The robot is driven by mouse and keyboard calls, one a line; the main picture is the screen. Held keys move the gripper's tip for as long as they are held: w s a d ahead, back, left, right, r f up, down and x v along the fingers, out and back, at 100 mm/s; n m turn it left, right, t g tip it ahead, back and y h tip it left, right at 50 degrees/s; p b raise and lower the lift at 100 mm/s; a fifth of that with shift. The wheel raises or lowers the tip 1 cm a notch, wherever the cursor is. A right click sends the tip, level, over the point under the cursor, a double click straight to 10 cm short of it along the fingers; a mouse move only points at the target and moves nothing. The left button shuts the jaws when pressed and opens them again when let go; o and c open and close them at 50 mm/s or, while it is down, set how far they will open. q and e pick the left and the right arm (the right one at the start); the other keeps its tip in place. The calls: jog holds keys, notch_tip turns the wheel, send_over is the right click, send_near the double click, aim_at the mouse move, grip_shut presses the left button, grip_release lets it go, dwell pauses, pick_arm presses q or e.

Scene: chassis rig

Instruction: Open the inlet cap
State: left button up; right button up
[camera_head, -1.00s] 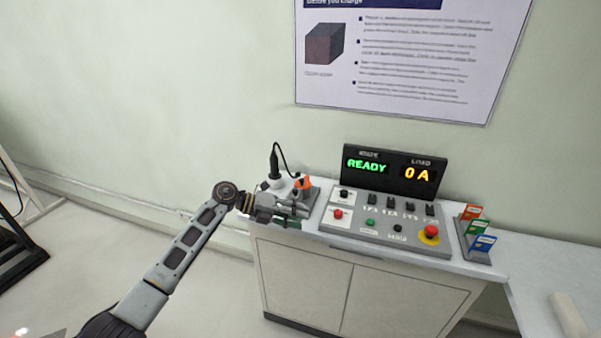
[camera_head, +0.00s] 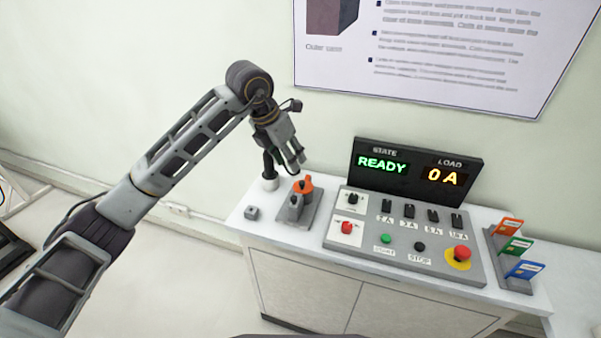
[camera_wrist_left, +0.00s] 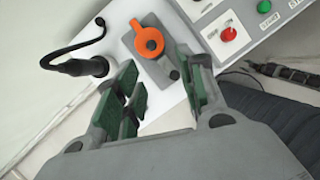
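The inlet unit (camera_head: 288,217) is a grey block on the left end of the console top. My right gripper is not in view.
A black plug (camera_head: 269,162) with a cable stands in a white holder left of the inlet. A small grey block (camera_head: 251,213) lies near the left edge. The control panel (camera_head: 400,240) with buttons, READY display (camera_head: 415,172) and coloured cards (camera_head: 515,246) fill the right.

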aim_at(302, 182)
pick_arm(q)
jog(key=shift+w+a+r+y, duration=0.25)
jog(key=shift+w+r+y, duration=0.05)
jog(key=shift+w+r, duration=0.15)
jog(key=shift+s, duration=0.1)
jog(key=shift+w+x, duration=0.15)
jog(key=shift+x, duration=3.3)
jog(key=shift+w+x, duration=0.1)
jog(key=shift+x, duration=3.4)
jog(key=shift+d+r, duration=0.1)
jog(key=shift+c, duration=0.5)
grip_shut()
jog(key=shift+t, duration=0.3)
